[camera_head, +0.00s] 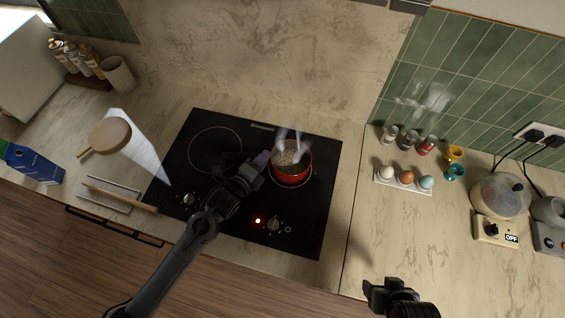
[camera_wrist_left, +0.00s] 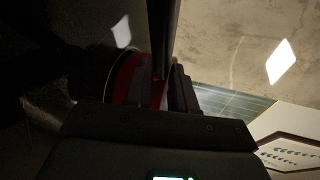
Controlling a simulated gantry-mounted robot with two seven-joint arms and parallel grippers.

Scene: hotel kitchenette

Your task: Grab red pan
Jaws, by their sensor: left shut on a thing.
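The red pan (camera_head: 291,181) stands on the right side of the black cooktop, with pale, bubbling contents and steam rising from it. My left gripper (camera_head: 259,162) reaches in from the lower left and is at the pan's left side, shut on the pan's handle. In the left wrist view, the red pan (camera_wrist_left: 127,82) shows behind the fingers, and a dark bar, seemingly the handle, runs up between them. Most of the handle is hidden by the gripper. My right gripper (camera_head: 374,291) is at the bottom edge, away from the pan; its opening is unclear.
The cooktop (camera_head: 200,175) has a lit red light near its front knobs. Left are a round wooden board (camera_head: 110,135), a rolling pin (camera_head: 120,197) and a blue carton (camera_head: 35,163). Right are an egg tray (camera_head: 403,183) and an egg cooker (camera_head: 500,195). The right front counter is clear.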

